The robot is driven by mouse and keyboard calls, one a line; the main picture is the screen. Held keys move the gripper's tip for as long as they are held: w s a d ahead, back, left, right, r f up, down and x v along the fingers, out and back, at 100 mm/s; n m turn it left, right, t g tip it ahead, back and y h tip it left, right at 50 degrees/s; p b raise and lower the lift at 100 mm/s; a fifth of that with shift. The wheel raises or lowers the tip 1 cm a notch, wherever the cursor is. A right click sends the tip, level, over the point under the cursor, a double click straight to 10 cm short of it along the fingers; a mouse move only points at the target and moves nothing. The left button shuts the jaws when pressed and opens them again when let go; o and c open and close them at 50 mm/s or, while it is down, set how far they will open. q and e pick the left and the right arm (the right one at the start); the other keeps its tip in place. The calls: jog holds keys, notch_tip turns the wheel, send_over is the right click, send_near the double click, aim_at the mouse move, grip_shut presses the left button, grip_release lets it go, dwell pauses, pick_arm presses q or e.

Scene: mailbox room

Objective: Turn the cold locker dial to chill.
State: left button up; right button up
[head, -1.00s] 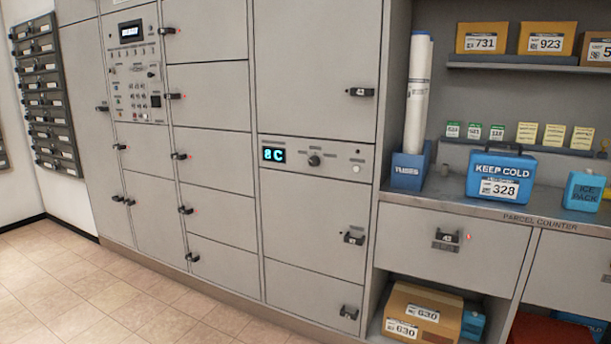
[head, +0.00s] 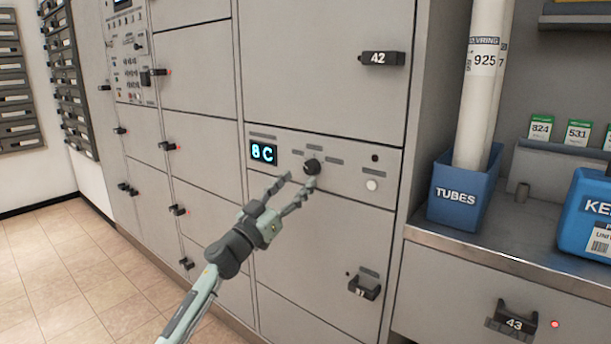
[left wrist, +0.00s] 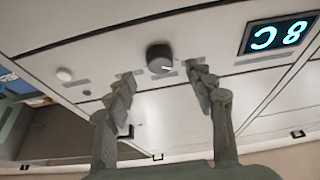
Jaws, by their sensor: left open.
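The cold locker dial (head: 311,167) is a small dark round knob on the grey panel strip between two locker doors. A display (head: 263,152) left of it reads 8C in cyan. My left gripper (head: 299,184) is open, its fingertips just below the dial in the head view. In the left wrist view the dial (left wrist: 159,58), with a pale pointer mark, lies beyond the gap between the open fingers (left wrist: 158,84). I cannot tell whether the fingers touch it. The display shows upside down there (left wrist: 277,35). My right gripper is not in view.
A white round button (head: 372,185) sits right of the dial. Locker handle 42 (head: 383,58) is above, and another handle (head: 364,287) below. A blue tubes bin (head: 461,198) and a blue cold box (head: 590,215) stand on the counter at right.

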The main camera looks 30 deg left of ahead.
aim_at(308, 171)
pick_arm(q)
jog(key=shift+x, duration=1.9)
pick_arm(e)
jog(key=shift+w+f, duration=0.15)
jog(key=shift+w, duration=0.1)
pick_arm(q)
jog(key=shift+f, duration=0.15)
jog(key=shift+c, duration=0.3)
jog(key=c, duration=1.1)
